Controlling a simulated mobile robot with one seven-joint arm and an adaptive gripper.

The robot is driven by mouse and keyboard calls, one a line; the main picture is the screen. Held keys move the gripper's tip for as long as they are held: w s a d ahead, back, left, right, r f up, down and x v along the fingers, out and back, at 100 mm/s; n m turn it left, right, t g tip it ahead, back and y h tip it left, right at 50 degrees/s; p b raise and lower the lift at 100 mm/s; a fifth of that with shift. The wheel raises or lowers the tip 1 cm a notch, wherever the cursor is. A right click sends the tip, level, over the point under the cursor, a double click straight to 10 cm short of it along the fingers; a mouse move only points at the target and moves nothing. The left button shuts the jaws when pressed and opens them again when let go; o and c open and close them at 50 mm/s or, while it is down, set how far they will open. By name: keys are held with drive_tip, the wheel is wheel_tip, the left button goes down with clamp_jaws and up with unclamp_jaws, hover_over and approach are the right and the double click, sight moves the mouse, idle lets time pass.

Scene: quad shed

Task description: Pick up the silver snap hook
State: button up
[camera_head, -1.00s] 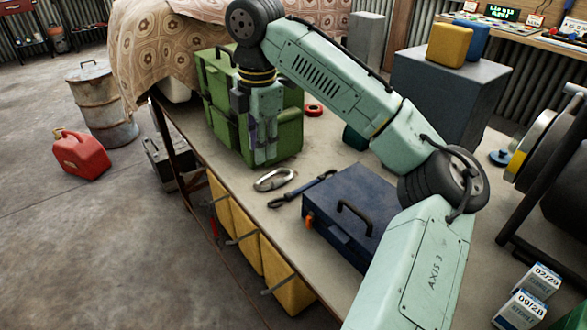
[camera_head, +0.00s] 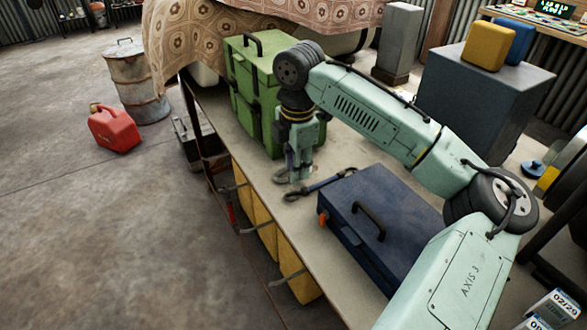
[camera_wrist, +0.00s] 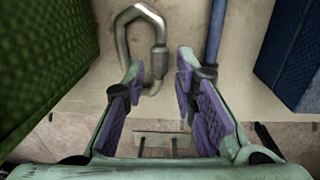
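The silver snap hook (camera_wrist: 122,38) is a closed metal loop with a thicker sleeve on one side. It lies flat on the bench top (camera_wrist: 185,30) ahead of my fingers in the wrist view. The lower end of the hook shows at the gap between the fingertips, nearer the left one. I cannot tell whether they touch.
A green case (camera_head: 262,118) stands close to the left of the hook. A dark blue toolbox (camera_head: 385,225) lies to the right. The bench's front edge is close by.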

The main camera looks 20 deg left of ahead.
drive_tip(key=shift+w+f, duration=0.1)
drive_tip(key=shift+f, duration=0.75)
drive_tip(key=shift+c, duration=0.2)
clamp_jaws()
